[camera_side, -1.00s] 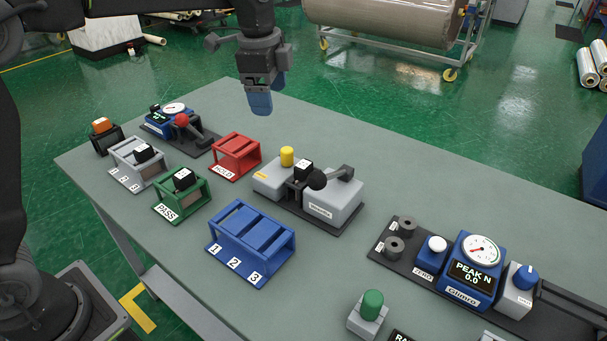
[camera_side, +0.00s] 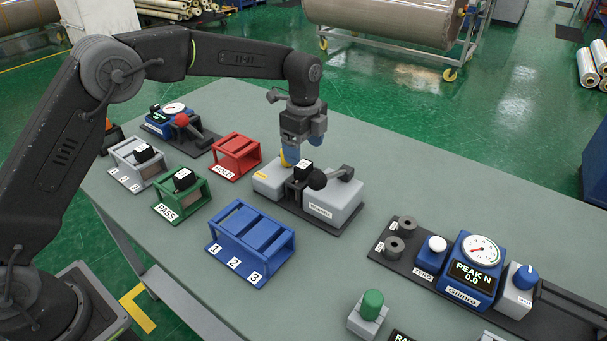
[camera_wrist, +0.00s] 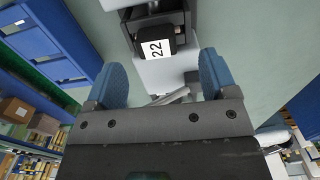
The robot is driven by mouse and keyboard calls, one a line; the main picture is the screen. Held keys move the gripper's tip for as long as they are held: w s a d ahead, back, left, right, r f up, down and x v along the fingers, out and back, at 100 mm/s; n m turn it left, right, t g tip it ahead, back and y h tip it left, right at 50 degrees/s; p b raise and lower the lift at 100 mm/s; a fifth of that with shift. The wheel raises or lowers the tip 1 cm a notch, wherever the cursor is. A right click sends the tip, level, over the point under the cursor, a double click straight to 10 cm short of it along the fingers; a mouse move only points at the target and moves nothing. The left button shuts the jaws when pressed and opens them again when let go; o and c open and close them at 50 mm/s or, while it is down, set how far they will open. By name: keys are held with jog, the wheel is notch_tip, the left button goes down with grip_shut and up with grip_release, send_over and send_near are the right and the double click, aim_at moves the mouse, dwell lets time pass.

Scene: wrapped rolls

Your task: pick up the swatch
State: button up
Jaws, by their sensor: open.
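My gripper (camera_side: 303,146) is open and empty above the grey two-part machine (camera_side: 331,206). In the wrist view its blue fingers (camera_wrist: 162,70) stand apart, with a black block (camera_wrist: 145,22) labelled 22 ahead of them. That black block (camera_side: 302,171) sits in the gap of the machine in the side view, close below the fingers. No sheet under it can be clearly made out. Similar black blocks with white labels sit on the grey rack (camera_side: 124,172) and the green PASS rack (camera_side: 168,212), each with a brownish panel. I cannot tell which is the swatch.
The yellow button (camera_side: 284,160) is partly behind a finger, and a black-knobbed lever (camera_side: 317,180) is close by. A red rack (camera_side: 236,155) and an empty blue numbered rack (camera_side: 250,243) stand left. A gauge unit (camera_side: 470,272) is at right.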

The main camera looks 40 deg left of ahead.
aim_at(303, 164)
jog(key=shift+s+d+f, duration=0.1)
jog(key=shift+f, duration=1.3)
jog(key=shift+s+f, duration=0.1)
jog(key=shift+f, duration=1.25)
jog(key=shift+c, duration=0.2)
jog(key=c, duration=1)
notch_tip(303, 164, up, 9)
jog(key=shift+r, duration=0.1)
jog(key=shift+c, duration=0.2)
jog(key=s+a+r, duration=0.1)
jog(key=s+a, duration=0.1)
jog(key=s, duration=0.7)
jog(key=s+a+r, duration=0.1)
jog(key=s+a, duration=0.2)
jog(key=s, duration=0.6)
jog(key=shift+s+r, duration=0.25)
jog(key=shift+r, duration=0.1)
